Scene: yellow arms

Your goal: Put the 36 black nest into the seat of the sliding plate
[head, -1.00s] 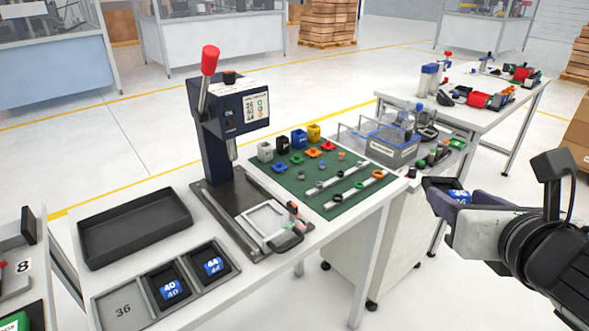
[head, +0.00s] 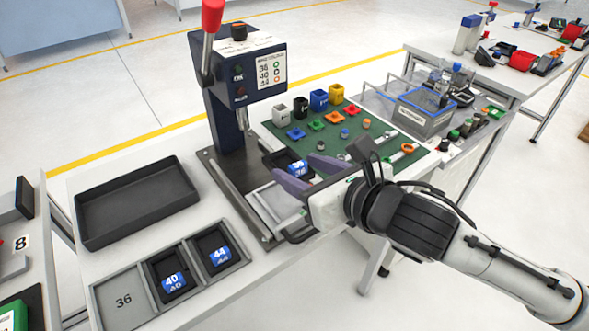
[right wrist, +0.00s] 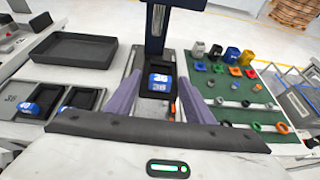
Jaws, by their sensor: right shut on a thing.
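My right gripper (head: 299,176) is shut on the 36 black nest (head: 276,158), a small black tray with a blue insert marked 36. In the right wrist view the nest (right wrist: 158,91) sits level between the two purple fingers. The gripper holds it near the press, over the area of the sliding plate (head: 266,208). The plate is a pale metal frame at the front of the press, and the fingers and hand partly cover it. I cannot tell the gap between nest and plate. My left gripper is not in view.
The dark blue press (head: 240,95) with a red-knobbed lever stands just behind. A holder (head: 119,303) has an empty slot marked 36 beside nests 40 (head: 172,282) and 44 (head: 221,254). An empty black tray (head: 135,205) lies left. A green mat (head: 330,152) with coloured parts lies right.

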